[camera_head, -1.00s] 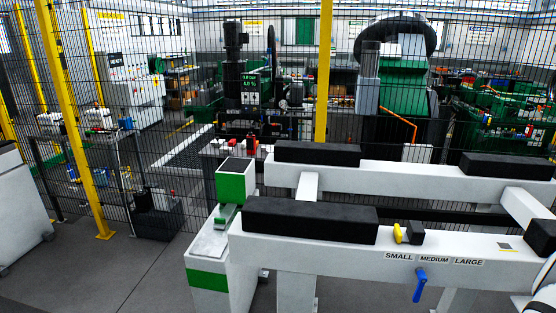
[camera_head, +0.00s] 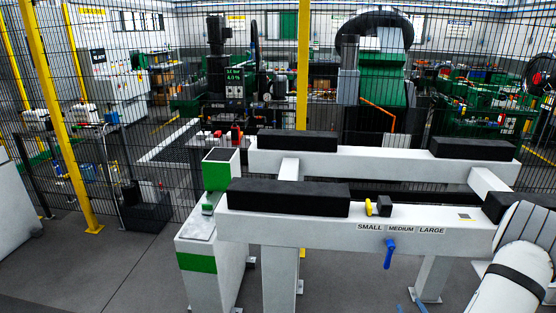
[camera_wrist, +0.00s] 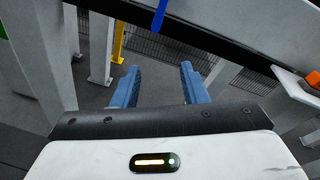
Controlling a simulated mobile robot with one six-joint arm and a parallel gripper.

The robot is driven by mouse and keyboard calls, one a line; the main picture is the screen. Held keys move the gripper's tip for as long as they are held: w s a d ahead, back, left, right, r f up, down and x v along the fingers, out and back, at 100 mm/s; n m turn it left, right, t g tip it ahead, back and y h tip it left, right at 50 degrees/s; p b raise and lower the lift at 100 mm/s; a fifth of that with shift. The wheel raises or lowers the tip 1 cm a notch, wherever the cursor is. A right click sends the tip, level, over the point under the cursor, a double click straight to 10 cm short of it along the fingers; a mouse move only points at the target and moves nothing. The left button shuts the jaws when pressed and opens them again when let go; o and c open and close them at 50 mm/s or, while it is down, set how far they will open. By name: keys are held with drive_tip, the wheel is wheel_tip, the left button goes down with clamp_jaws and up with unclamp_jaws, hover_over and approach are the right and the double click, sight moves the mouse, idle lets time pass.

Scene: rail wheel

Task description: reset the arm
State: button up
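My gripper (camera_wrist: 158,86) shows in the wrist view with its two blue fingers apart and nothing between them. It points down toward the floor beside the white rail frame. In the head view my white and grey arm (camera_head: 510,270) stands at the lower right, in front of the frame's right end. Only a small blue part shows at the bottom edge there, so the gripper itself is mostly out of that view.
The white frame (camera_head: 290,228) carries black pads (camera_head: 287,197), a yellow knob (camera_head: 368,206) and a blue handle (camera_head: 389,253), which hangs on its front. The blue handle also shows above my fingers (camera_wrist: 160,15). A mesh fence (camera_head: 120,160) stands behind. Grey floor is clear at left.

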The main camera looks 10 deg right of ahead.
drive_tip(key=w+a+r+n+g, duration=0.45)
drive_tip(key=r+n, duration=0.25)
drive_tip(key=n, duration=0.2)
drive_tip(key=w+a+r+n+g, duration=0.3)
drive_tip(key=a+r+n, duration=0.3)
drive_tip(key=n, duration=0.4)
drive_tip(key=s+a+r+n+g+y, duration=0.2)
drive_tip(key=s+a+r+n, duration=0.3)
drive_tip(key=a, duration=0.5)
drive_tip(key=s+a+r+n+g+y, duration=0.1)
drive_tip(key=s+a+r+n+g, duration=0.1)
drive_tip(key=s+a+r+n, duration=0.4)
drive_tip(key=s+a+n, duration=0.4)
drive_tip(key=s, duration=0.1)
drive_tip(key=shift+s+g+y, duration=0.35)
drive_tip(key=shift+s+y, duration=0.05)
